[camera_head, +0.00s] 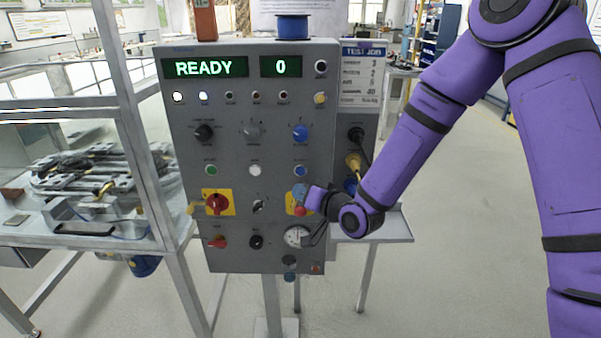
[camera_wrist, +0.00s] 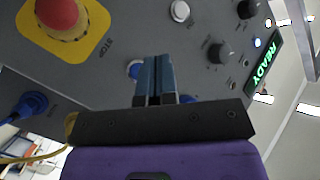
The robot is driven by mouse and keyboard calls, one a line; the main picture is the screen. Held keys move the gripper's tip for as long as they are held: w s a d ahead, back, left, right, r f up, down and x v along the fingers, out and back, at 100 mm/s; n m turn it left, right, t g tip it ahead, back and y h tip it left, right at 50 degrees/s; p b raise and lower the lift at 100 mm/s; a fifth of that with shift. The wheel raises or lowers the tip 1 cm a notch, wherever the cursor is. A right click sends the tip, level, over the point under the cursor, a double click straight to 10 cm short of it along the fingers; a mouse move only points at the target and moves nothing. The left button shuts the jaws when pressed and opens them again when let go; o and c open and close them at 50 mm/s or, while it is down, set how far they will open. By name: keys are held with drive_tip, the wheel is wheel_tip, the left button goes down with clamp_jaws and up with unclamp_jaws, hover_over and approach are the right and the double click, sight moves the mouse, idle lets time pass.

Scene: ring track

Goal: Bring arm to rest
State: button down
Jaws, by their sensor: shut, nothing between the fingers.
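My gripper (camera_head: 301,196) is at the front of the grey control panel (camera_head: 225,115), at its lower right, in the head view. In the wrist view my gripper (camera_wrist: 155,72) has its two blue-grey fingers together, with nothing held. The fingers point toward the panel face; I cannot tell whether they touch it. Behind them a blue button (camera_wrist: 135,68) is partly hidden. The red stop button (camera_wrist: 62,16) on its yellow plate is at the upper left in the wrist view; in the head view my gripper covers part of it. My purple arm reaches in from the right.
The display (camera_head: 206,68) reads READY and the counter (camera_head: 281,67) reads 0. Left of the panel stands a metal-framed bench (camera_head: 90,240) with parts on it. A small shelf (camera_head: 385,228) with plugs and cables above it adjoins the panel's right. Open floor lies to the right.

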drive_tip(key=s+d+r+g+h, duration=0.1)
drive_tip(key=s+d+r+h, duration=0.2)
drive_tip(key=d+r, duration=0.25)
drive_tip(key=s+d+r+n+g+h, duration=0.1)
drive_tip(key=s+d+r+h, duration=0.2)
drive_tip(key=d+r, duration=0.3)
drive_tip(key=s+d+r+g+h, duration=0.1)
drive_tip(key=s+d+r+h, duration=0.15)
drive_tip(key=d+r, duration=0.4)
drive_tip(key=s+d+r+m+g+h, duration=0.1)
drive_tip(key=s+d, duration=0.4)
drive_tip(key=s, duration=0.7)
drive_tip(key=s+d+r+m+g+h, duration=0.1)
drive_tip(key=s+d+r, duration=0.3)
drive_tip(key=s, duration=0.7)
drive_tip(key=shift+s+d+g+h, duration=0.35)
drive_tip(key=shift+s+d+g, duration=0.05)
drive_tip(key=shift+d+g, duration=0.55)
